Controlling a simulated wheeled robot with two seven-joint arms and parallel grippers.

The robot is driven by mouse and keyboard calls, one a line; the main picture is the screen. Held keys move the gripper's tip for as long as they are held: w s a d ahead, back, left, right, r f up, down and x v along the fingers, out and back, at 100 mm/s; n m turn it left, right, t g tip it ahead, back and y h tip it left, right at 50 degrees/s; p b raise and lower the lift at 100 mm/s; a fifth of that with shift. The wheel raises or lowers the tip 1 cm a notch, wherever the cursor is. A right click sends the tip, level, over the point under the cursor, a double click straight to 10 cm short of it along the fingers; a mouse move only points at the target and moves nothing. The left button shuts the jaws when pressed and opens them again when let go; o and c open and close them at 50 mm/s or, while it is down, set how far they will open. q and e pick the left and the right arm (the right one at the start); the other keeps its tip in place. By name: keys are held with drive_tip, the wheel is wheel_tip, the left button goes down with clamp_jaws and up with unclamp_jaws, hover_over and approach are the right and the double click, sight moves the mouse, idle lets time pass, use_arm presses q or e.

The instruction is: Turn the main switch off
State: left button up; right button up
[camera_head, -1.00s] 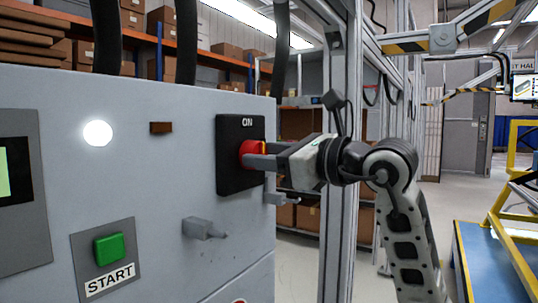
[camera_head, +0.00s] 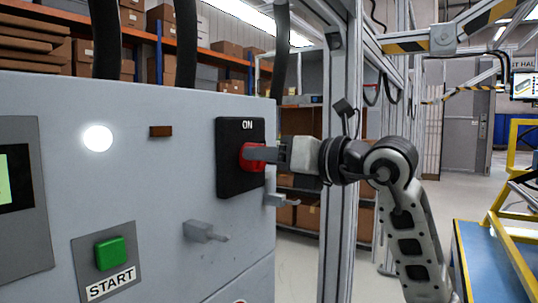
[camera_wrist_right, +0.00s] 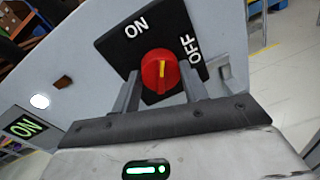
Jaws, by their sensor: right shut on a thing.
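The main switch is a black plate (camera_head: 228,178) marked ON, with a red knob (camera_head: 247,165), on the right part of the grey panel. In the right wrist view the plate shows ON and OFF labels, and the red knob (camera_wrist_right: 152,75) has a yellow mark. The mark stands upright in that picture, its direction between the ON and OFF labels. My right gripper (camera_head: 262,154) reaches in from the right, its fingers on either side of the knob and shut on it. My left gripper is not in view.
The grey panel (camera_head: 165,190) carries a lit white lamp (camera_head: 97,138), a green START button (camera_head: 110,253) and a protruding grey latch (camera_head: 204,231) below the switch. A metal frame post (camera_head: 338,130) stands close behind my right arm.

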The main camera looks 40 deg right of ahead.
use_arm(q)
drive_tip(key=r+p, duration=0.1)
drive_tip(key=p, duration=0.1)
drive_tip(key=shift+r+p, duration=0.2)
drive_tip(key=shift+p, duration=0.15)
use_arm(e)
drive_tip(key=m, duration=1.1)
drive_tip(key=shift+w+d+g+y, duration=0.1)
drive_tip(key=shift+d+g+y, duration=0.05)
drive_tip(key=shift+g+y, duration=0.15)
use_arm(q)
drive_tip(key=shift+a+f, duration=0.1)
use_arm(e)
drive_tip(key=shift+m, duration=0.3)
drive_tip(key=o, duration=1)
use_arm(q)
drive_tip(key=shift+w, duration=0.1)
